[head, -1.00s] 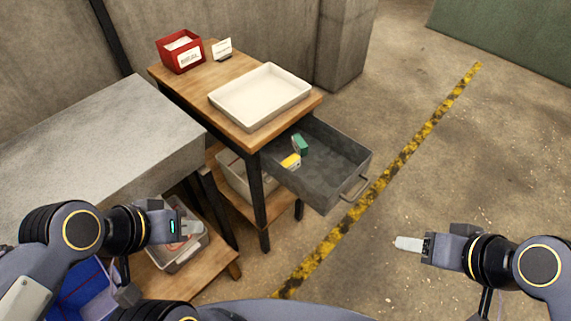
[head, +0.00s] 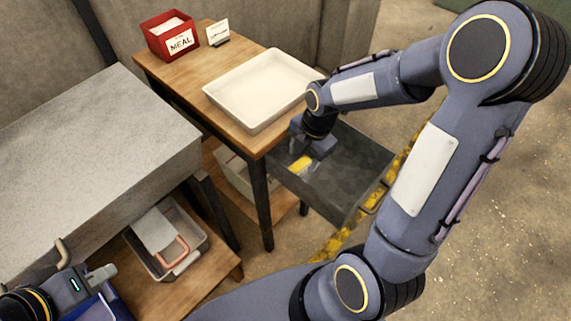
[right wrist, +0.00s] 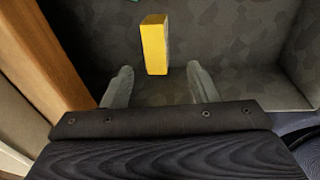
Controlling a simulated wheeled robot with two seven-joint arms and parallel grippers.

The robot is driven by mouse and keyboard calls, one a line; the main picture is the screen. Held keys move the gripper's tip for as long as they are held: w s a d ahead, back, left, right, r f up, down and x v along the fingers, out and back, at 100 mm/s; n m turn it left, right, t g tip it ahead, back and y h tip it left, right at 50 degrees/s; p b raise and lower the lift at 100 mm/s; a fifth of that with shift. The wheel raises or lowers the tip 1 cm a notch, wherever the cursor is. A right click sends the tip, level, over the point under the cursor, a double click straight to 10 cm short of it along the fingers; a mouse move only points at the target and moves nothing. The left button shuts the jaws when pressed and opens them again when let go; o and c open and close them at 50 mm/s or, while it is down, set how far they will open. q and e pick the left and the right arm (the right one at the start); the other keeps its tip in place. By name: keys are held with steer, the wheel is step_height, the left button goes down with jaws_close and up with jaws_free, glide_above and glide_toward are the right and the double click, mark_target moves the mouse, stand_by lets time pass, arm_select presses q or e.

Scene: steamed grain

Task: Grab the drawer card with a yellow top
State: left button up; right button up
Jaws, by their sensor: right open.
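The card with a yellow top (head: 301,164) lies in the open grey drawer (head: 345,185). In the right wrist view the yellow-topped card (right wrist: 154,45) stands just beyond my right gripper (right wrist: 160,85), between the lines of its two spread fingers. My right gripper (head: 310,158) is open and empty, reaching down into the drawer. A sliver of green (right wrist: 136,1) at the top edge of the right wrist view is the other card, mostly out of frame. My left gripper (head: 103,273) is at the lower left, away from the drawer; its finger opening is not clear.
A wooden table (head: 190,87) above the drawer holds a white tray (head: 258,122), a red MEAL box (head: 162,49) and a small sign (head: 217,35). A grey bench (head: 95,150) stands left. A bin (head: 143,255) sits on a low shelf.

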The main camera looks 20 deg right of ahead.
mark_target(301, 165)
steer(key=f, duration=0.3)
steer(key=w+f, duration=0.1)
steer(key=f, duration=0.2)
steer(key=shift+w+f, duration=0.15)
steer(key=shift+f, duration=0.15)
steer(key=c, duration=1.1)
